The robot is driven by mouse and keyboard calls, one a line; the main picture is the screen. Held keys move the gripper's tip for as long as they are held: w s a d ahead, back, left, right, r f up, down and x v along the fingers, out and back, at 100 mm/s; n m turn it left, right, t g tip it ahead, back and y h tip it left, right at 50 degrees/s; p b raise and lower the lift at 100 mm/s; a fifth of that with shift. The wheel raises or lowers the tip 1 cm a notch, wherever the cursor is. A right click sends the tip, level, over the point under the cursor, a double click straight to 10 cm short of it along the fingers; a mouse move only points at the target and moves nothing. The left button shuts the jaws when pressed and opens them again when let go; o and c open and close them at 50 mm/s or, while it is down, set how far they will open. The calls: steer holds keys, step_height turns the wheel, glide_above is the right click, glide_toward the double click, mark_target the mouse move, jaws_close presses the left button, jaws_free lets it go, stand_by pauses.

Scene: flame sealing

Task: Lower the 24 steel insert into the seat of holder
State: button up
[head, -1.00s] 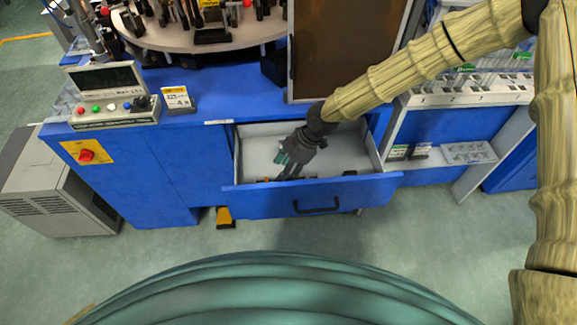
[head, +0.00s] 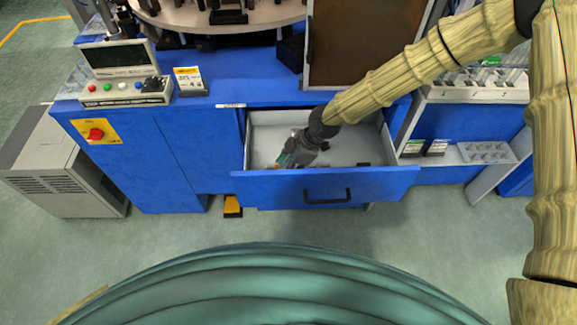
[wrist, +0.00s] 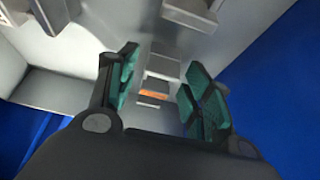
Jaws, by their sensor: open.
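My gripper (head: 286,160) reaches down into the open drawer (head: 352,142) of the blue cabinet. In the wrist view my gripper (wrist: 158,88) is open, its green-padded fingers spread apart. Between and beyond the fingers lies a grey metal block (wrist: 163,65), with an orange-brown piece (wrist: 154,95) just below it in the picture. I cannot tell whether the block is the 24 steel insert, and no number on it is readable. The fingers hold nothing that I can see. In the head view the drawer front and my gripper hide most of the drawer's contents. The holder cannot be made out.
The drawer front (head: 325,187) and side walls surround my gripper closely. Above are a brown panel (head: 365,40) and a round turntable (head: 215,14) with black fixtures. A control box (head: 125,90) and a small sign (head: 190,80) stand on the blue top at left.

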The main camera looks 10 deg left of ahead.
steer(key=c, duration=1.1)
steer(key=shift+o, duration=0.2)
step_height(320, 180, up, 10)
steer(key=p, duration=0.6)
steer(key=shift+p, duration=0.4)
